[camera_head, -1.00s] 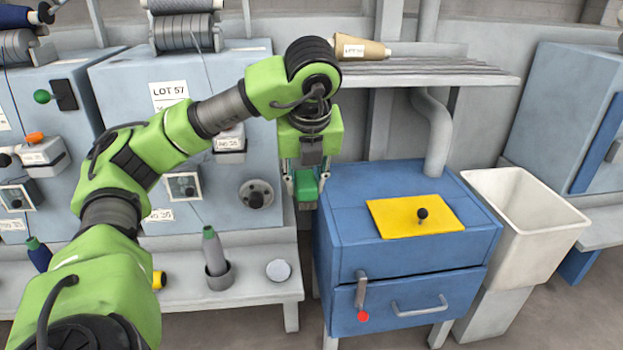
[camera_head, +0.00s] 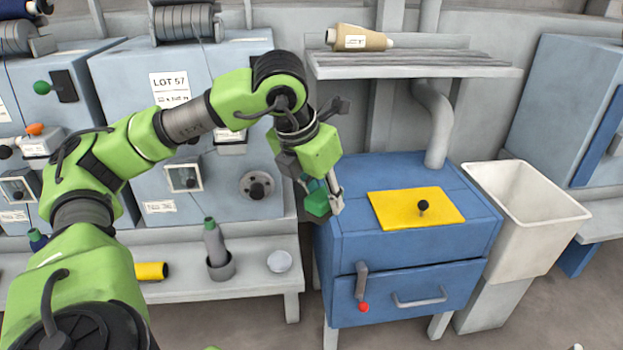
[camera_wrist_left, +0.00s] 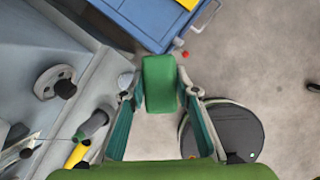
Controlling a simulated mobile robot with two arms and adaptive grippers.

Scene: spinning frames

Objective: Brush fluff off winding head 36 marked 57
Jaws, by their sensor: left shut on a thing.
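My left gripper (camera_head: 322,203) is shut on a green block-shaped thing (camera_head: 316,203), which looks like the brush. It holds it in the air in front of the gap between the winding machine and the blue cabinet. In the left wrist view the green block (camera_wrist_left: 160,83) sits between both fingertips; its bristles cannot be made out. The winding head with the LOT 57 label (camera_head: 170,88) stands left of the gripper, partly behind my arm. Its front has a round knob (camera_head: 257,186) and a small square window (camera_head: 184,178). Head number 36 and any fluff cannot be made out. My right gripper is not in view.
The blue cabinet (camera_head: 404,295) with a yellow plate (camera_head: 388,209) stands close right of the gripper, beside a white bin (camera_head: 530,215). A shelf (camera_head: 420,73) holds a tan cone (camera_head: 360,38). A grey bobbin (camera_head: 215,243) and yellow tube (camera_head: 151,271) are on the lower ledge.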

